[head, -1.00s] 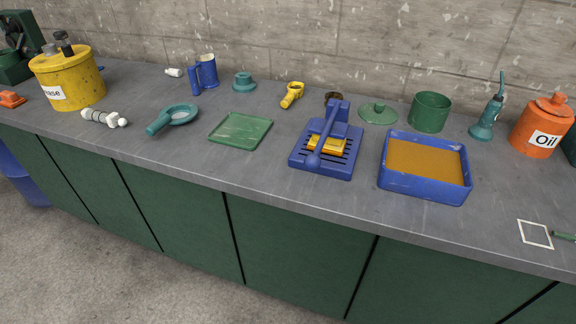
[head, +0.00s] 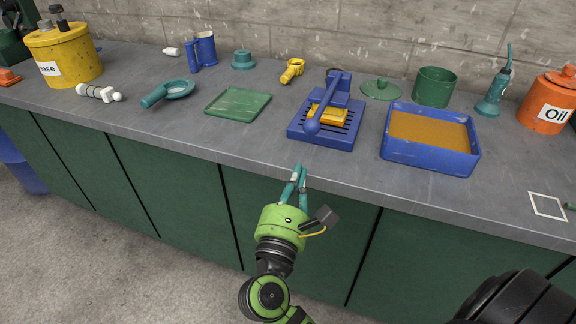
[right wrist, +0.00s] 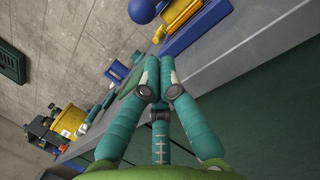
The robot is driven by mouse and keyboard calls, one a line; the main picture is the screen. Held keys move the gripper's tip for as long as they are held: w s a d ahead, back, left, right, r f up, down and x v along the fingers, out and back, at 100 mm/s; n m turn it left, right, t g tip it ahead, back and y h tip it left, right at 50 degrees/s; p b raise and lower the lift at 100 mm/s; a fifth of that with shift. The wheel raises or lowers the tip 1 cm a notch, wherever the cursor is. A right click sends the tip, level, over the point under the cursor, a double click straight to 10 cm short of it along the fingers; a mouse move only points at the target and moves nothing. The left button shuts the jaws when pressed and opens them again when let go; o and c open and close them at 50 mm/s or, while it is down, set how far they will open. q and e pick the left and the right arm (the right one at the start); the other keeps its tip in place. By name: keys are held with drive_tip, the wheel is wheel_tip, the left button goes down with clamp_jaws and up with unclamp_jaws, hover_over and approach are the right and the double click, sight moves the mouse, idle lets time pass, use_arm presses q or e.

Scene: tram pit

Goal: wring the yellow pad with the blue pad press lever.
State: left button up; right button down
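The blue pad press (head: 346,133) stands near the counter's front edge, with a slotted base. Its blue lever (head: 326,101) slants from the rear block toward the front, ending in a ball over the base. The yellow pad (head: 335,116) lies on the base, partly hidden by the lever. My right gripper (head: 299,170) is empty, in front of the counter edge and below the press, its teal fingertips together. In the right wrist view the lever ball (right wrist: 142,11), yellow pad (right wrist: 179,12) and press (right wrist: 188,38) show beyond the fingertips (right wrist: 158,62). My left gripper is out of view.
A blue tray (head: 428,157) with orange-brown contents stands right of the press. A green tray (head: 238,103) lies to its left. A yellow object (head: 292,70), green lid (head: 381,89) and green pot (head: 435,87) stand behind. Bare counter (head: 250,145) runs along the front edge.

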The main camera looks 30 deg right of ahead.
drive_tip(key=p+x, duration=0.1)
drive_tip(key=x, duration=0.7)
drive_tip(key=shift+w+d, duration=0.1)
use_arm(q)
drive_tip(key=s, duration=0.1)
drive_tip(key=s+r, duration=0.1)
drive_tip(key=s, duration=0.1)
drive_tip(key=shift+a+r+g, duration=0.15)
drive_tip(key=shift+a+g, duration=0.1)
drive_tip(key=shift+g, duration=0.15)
use_arm(e)
drive_tip(key=shift+w+d, duration=0.2)
drive_tip(key=shift+w, duration=0.05)
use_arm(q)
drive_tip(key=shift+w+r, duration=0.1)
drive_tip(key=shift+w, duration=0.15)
use_arm(e)
drive_tip(key=shift+r, duration=0.1)
